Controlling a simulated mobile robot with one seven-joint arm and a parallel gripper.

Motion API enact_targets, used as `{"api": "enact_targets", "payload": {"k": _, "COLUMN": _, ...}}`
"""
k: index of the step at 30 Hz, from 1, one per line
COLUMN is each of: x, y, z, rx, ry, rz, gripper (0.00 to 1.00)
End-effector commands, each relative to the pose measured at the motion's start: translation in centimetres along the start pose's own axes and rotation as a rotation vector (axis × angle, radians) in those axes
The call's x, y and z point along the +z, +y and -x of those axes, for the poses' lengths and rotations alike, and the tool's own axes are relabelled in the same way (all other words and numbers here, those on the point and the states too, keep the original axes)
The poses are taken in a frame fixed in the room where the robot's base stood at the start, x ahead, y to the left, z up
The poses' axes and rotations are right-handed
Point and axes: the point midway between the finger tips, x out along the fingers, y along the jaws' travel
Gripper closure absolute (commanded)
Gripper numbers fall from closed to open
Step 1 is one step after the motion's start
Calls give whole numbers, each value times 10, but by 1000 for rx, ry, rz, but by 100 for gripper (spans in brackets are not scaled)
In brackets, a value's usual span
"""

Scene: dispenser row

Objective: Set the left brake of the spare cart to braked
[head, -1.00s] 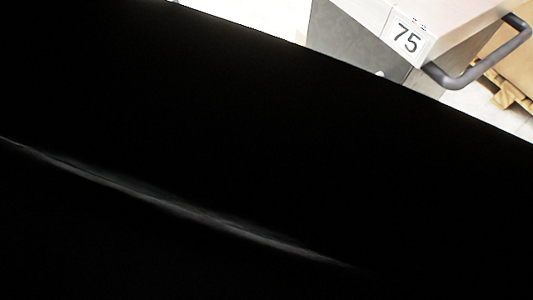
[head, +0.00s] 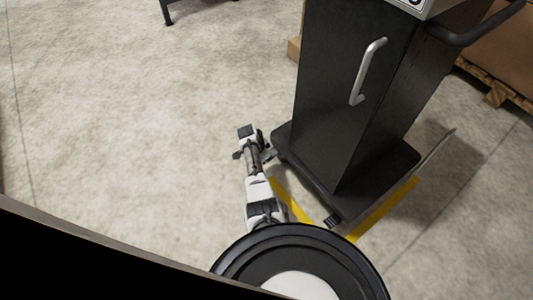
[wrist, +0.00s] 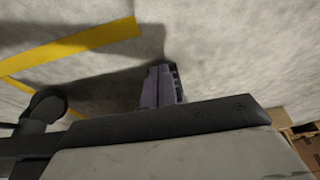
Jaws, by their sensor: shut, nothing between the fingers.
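The spare cart (head: 345,95) is a tall dark cabinet on a black base in the head view, with a pale vertical handle on its front. A small ribbed dark pedal (head: 333,220) sticks out at the base's near corner. My gripper (head: 269,154) is low at the base's left corner, shut with nothing held. The brake at that corner is hidden or too small to make out. In the wrist view a dark cart edge (wrist: 170,122) crosses the picture. A ribbed purple-grey piece (wrist: 158,88) shows just beyond it; I cannot tell whether it is a brake pedal or my fingers.
Yellow floor tape (head: 385,208) runs around the cart's base. A wooden pallet with boxes (head: 497,95) stands at the right. A dark stand leg (head: 166,12) is at the top. The concrete floor left of the cart is clear.

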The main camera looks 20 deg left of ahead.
Motion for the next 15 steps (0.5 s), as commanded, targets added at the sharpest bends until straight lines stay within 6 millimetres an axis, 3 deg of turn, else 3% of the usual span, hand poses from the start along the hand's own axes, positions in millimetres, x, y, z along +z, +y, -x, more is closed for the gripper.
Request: {"api": "enact_targets", "payload": {"k": 15, "x": -5, "y": 0, "z": 16, "rx": -1, "ry": 1, "rz": 0, "gripper": 100}}
